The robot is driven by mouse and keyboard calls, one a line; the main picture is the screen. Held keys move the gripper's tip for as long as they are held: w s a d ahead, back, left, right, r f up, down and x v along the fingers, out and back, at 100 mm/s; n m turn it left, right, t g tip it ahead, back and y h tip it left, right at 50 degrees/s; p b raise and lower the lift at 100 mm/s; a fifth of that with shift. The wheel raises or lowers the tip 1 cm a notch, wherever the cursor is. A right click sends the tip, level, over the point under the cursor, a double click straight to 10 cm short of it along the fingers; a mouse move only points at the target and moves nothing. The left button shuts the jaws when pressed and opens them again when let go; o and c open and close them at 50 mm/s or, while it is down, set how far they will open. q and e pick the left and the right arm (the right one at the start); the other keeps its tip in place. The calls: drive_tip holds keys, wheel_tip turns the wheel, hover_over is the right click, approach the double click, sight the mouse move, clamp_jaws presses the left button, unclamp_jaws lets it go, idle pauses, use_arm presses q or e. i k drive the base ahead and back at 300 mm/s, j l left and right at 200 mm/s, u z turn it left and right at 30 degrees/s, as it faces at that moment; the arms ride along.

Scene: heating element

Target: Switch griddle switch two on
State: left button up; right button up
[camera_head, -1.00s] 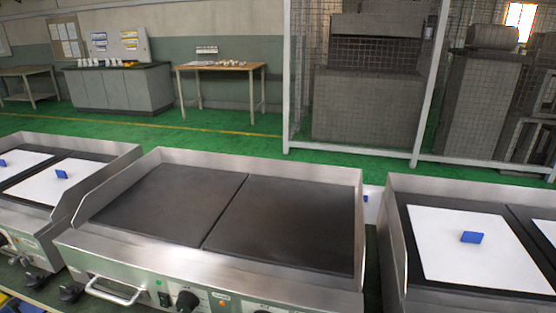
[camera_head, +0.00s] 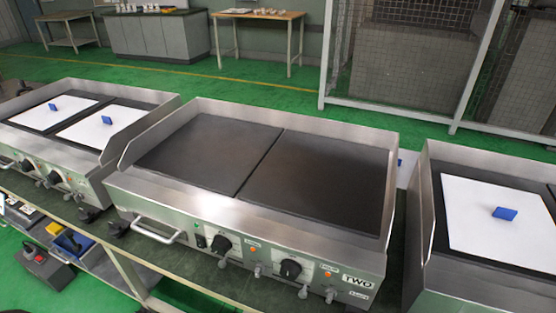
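The middle griddle (camera_head: 240,226) stands on a bench and carries a label "TWO" (camera_head: 357,281) at the right of its front panel. It has two bare dark plates, left (camera_head: 207,153) and right (camera_head: 317,182). Its front panel shows a black knob (camera_head: 221,244) on the left and another black knob (camera_head: 290,269) on the right. A small dark switch with a green part (camera_head: 200,241) sits left of the left knob; its position is too small to tell. Orange lamps and small levers sit along the panel. Neither of my grippers is in view.
A griddle with white sheets and blue handles (camera_head: 70,170) stands to the left, and another griddle (camera_head: 428,235) to the right. A handle (camera_head: 158,231) juts from the middle griddle's front. A lower shelf holds a grey and red box (camera_head: 46,268). Green floor lies behind.

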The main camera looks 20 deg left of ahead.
sight(200, 243)
drive_tip(key=u, duration=1.2)
drive_tip(key=i+j+z, duration=0.15)
drive_tip(key=j+z, duration=0.15)
drive_tip(key=j, duration=0.8)
drive_tip(key=j+z, duration=0.35)
drive_tip(key=j, duration=0.8)
drive_tip(key=k+j+z, duration=0.1)
drive_tip(key=j+z, duration=0.2)
drive_tip(key=j, duration=0.8)
